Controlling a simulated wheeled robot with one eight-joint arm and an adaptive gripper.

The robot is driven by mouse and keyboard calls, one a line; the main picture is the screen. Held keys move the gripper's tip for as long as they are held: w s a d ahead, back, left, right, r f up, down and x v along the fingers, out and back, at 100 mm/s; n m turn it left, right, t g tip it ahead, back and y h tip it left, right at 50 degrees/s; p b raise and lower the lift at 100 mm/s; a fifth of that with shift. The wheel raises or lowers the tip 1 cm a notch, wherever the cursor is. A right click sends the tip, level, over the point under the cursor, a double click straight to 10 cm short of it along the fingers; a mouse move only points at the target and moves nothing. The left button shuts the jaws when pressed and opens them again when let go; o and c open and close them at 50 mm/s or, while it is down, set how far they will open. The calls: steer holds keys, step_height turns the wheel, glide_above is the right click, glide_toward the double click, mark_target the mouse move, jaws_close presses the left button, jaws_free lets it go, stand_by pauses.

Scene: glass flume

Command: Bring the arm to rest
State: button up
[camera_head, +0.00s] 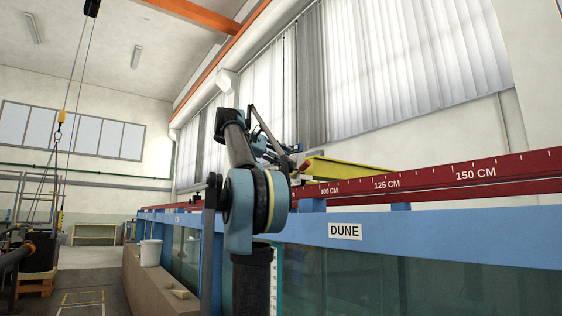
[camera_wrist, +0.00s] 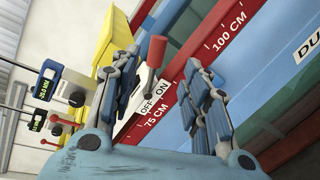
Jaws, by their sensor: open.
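My arm rises in front of the blue flume frame in the head view, with its upper part bent over towards the flume. My gripper (camera_wrist: 162,60) is open in the wrist view, its two jointed blue-grey fingers well apart with nothing held. A red handle (camera_wrist: 156,50) shows between the fingertips, above a switch plate (camera_wrist: 150,100) marked OFF and ON. I cannot tell how far beyond the fingertips the handle is. In the head view my gripper is small and partly hidden by my arm.
The red scale rail (camera_head: 420,178) runs along the flume top above the blue frame (camera_head: 440,232) labelled DUNE. A yellow tray (camera_head: 345,169) sits by the rail. Gauges with black knobs (camera_wrist: 76,98) stand left in the wrist view.

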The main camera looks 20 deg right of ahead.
steer(key=s+a+f+m+y, duration=0.2)
steer(key=s+a+f+y, duration=0.3)
steer(key=f, duration=2)
steer(key=s+a+f+m+y, duration=0.1)
steer(key=s+a+f+y, duration=0.4)
steer(key=s+a+f, duration=0.7)
steer(key=s+a+f+m+t+y, duration=0.1)
steer(key=s+a+f+y, duration=0.4)
steer(key=f, duration=3.4)
steer(key=s+a+m, duration=0.1)
steer(key=s+a, duration=0.3)
steer(key=a, duration=0.1)
steer(key=shift+f+m, duration=0.15)
steer(key=shift+m, duration=0.15)
steer(key=shift+w+f, duration=0.2)
steer(key=shift+w, duration=0.25)
